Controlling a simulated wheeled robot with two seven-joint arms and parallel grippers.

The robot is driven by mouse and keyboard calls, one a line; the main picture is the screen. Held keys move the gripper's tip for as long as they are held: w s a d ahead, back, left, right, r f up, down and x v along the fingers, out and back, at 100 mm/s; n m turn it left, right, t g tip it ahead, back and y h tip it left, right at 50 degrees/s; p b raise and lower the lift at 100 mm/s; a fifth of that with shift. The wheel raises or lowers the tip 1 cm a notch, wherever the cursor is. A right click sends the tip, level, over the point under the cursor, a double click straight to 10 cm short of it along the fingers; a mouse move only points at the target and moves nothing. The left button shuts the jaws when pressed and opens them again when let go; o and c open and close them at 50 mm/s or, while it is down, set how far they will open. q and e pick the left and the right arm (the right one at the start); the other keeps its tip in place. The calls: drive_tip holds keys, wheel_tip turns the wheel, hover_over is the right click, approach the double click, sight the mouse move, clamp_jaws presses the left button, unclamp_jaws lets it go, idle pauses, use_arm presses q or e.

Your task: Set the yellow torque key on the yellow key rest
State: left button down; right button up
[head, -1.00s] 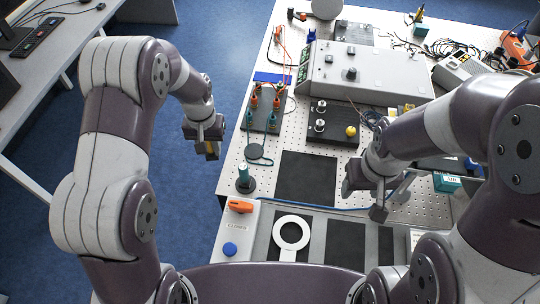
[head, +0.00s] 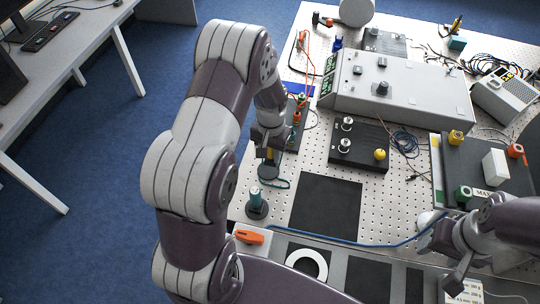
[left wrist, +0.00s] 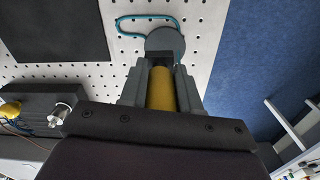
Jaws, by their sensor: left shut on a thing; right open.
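My left gripper (head: 268,148) is shut on the yellow torque key, over the table's left edge. In the left wrist view, the key (left wrist: 160,90) is a yellow cylinder between the two grey fingers (left wrist: 160,88). The key's far end points at a round grey disc (left wrist: 165,42) with a teal cord loop. I cannot tell whether they touch. I cannot make out for sure which thing is the yellow key rest. A small yellow block (head: 455,137) sits on a dark panel at the right. My right gripper (head: 441,262) is open and empty at the lower right.
A teal-handled tool (head: 256,197) stands upright in a round dark base near my left gripper. A black block (head: 358,160) with knobs and a grey instrument box (head: 405,92) stand behind. A bare black mat (head: 325,205) lies in the middle. Blue floor lies left.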

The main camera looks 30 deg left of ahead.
sight(268, 160)
use_arm(q)
drive_tip(key=f, duration=0.2)
drive_tip(key=f+p, duration=0.1)
drive_tip(key=f, duration=0.1)
drive_tip(key=shift+s+a+f+p, duration=0.1)
drive_tip(key=shift+a+p, duration=0.2)
drive_tip(key=shift+a, duration=0.1)
drive_tip(key=shift+f, duration=0.4)
drive_tip(key=c, duration=0.8)
unclamp_jaws()
drive_tip(key=shift+r, duration=0.1)
